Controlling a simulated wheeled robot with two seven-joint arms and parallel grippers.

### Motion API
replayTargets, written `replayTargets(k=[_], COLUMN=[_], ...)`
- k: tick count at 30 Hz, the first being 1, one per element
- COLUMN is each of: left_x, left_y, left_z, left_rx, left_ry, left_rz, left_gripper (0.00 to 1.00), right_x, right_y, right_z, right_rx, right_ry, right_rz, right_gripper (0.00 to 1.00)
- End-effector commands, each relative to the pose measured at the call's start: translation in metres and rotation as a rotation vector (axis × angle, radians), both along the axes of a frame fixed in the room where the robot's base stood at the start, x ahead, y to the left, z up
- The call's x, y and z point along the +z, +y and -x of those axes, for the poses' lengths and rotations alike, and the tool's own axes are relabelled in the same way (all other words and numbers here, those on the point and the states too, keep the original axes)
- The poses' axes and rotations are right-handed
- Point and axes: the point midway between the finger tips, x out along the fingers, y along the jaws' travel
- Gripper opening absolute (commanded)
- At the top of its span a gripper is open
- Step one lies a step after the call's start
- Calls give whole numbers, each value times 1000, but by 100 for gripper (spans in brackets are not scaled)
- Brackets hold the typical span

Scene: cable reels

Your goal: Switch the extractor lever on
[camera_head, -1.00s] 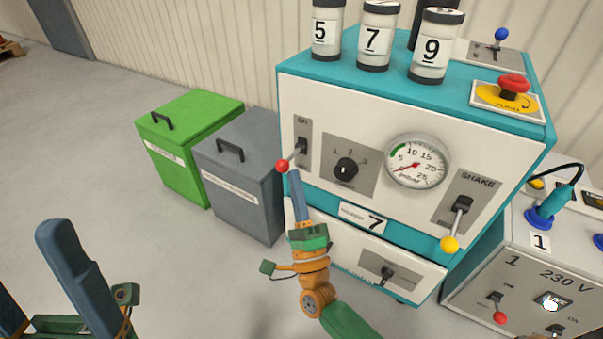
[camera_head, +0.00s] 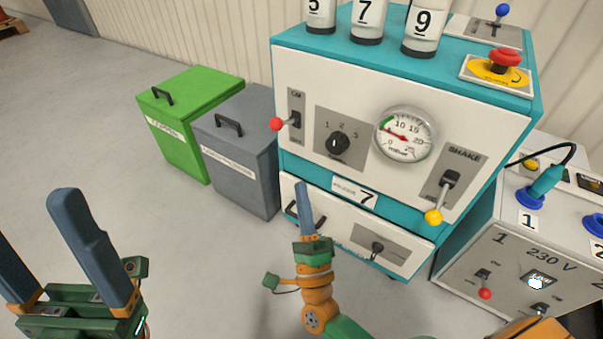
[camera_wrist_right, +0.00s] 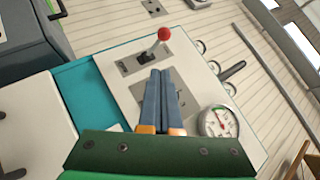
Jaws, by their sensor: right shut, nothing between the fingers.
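The lever with the red knob (camera_head: 276,124) is at the left of the white front panel of the teal machine (camera_head: 290,55). Its plate reads ON at the top, and its arm sticks out almost level. My right gripper (camera_head: 303,187) is shut and empty, below the lever and clear of it, in front of the lower panel. In the right wrist view, the red knob (camera_wrist_right: 164,34) stands beyond the closed fingertips (camera_wrist_right: 160,72), with a gap between. My left gripper (camera_head: 32,215) is open and empty at the lower left, far from the machine.
A dial knob (camera_head: 338,143), a pressure gauge (camera_head: 404,134) and a yellow-knobbed SHAKE lever (camera_head: 434,216) share the panel. Green (camera_head: 190,85) and grey (camera_head: 245,115) bins stand to its left. A 230 V box (camera_head: 500,250) stands at the right. Open floor lies at the left.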

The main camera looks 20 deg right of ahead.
Motion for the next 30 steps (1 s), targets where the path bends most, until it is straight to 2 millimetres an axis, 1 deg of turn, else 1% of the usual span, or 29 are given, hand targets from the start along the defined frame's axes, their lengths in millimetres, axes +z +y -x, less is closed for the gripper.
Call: replayTargets(k=[1,3,6,9,13,23,25,26,28,29,30], left_x=[2,2,2,2,2,2,1,0,-10,-21,-42], left_y=[0,0,-1,-1,-1,-1,-1,-3,-9,-12,-17], left_z=[0,-1,-1,-1,-1,-1,-4,-11,-44,-64,-93], left_rx=[0,2,2,2,2,2,4,7,21,30,43], left_ry=[5,11,15,17,17,17,32,66,226,333,504], left_rz=[-1,-4,-5,-5,-5,-5,-11,-21,-64,-93,-138], left_gripper=[80,80,80,80,80,80,80,80,80,80,80], right_x=[-3,-7,-12,-15,-16,-16,-15,-14,-15,-17,-24], right_y=[2,5,9,10,11,11,12,15,27,35,46], right_z=[9,21,34,42,45,44,43,41,30,25,18], right_rx=[0,1,0,0,0,0,2,8,34,53,84], right_ry=[4,4,1,0,-1,-1,9,28,123,184,279], right_rz=[1,0,0,0,0,0,13,36,157,240,381], right_gripper=[0,0,0,0,0,0,0,0,0,0,0])
